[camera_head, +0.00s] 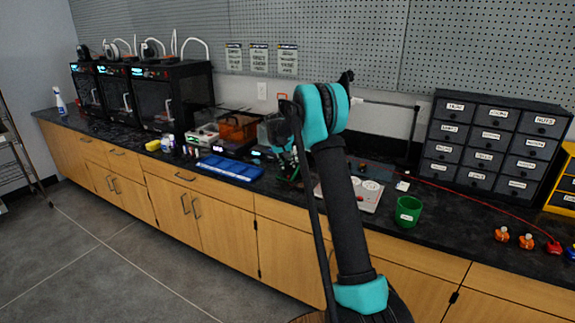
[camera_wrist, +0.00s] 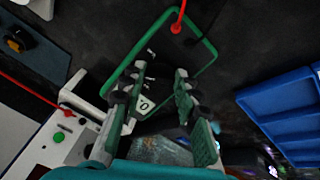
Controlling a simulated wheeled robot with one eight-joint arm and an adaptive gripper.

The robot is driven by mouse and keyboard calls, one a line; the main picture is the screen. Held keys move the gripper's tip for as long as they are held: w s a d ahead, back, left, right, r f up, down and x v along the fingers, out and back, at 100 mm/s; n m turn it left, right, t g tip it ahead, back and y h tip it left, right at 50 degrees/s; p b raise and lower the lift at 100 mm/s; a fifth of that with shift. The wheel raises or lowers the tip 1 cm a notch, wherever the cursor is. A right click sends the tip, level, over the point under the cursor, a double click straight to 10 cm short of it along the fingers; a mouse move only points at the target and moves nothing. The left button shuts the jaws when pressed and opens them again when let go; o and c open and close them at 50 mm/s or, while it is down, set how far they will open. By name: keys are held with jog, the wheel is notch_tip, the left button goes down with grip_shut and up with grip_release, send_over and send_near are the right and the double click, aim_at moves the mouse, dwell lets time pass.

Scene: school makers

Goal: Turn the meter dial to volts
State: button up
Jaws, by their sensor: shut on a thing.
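The meter (camera_wrist: 204,48) is a dark panel with a green rim in the upper middle of the wrist view. A red lead runs to its top edge. I cannot read the dial's setting. In the head view my gripper (camera_head: 287,165) is low over the counter, and my arm hides most of the meter.
A blue tray (camera_wrist: 285,110) lies to the right of the meter in the wrist view; it also shows in the head view (camera_head: 230,168). A white panel with a green button (camera_wrist: 58,137) lies to the left. A green cup (camera_head: 408,212) and drawer cabinet (camera_head: 490,145) stand right of my arm.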

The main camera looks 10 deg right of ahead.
dwell(0.3)
jog(key=o, duration=1.2)
jog(key=shift+c, duration=0.2)
jog(key=shift+r, duration=0.1)
jog(key=v, duration=1.2)
jog(key=s+d+f+y, duration=0.1)
jog(key=s+d+f, duration=0.15)
jog(key=s, duration=1.05)
jog(key=s+d+f+y, duration=0.1)
jog(key=s+d, duration=0.3)
jog(key=s, duration=0.9)
jog(key=s+f, duration=0.5)
jog(key=s, duration=0.7)
jog(key=s+f+n, duration=0.1)
jog(key=s+f, duration=0.4)
jog(key=s, duration=0.8)
jog(key=shift+s+d+f+y, duration=0.2)
jog(key=shift+s+f+y, duration=0.05)
jog(key=shift+f+y, duration=0.15)
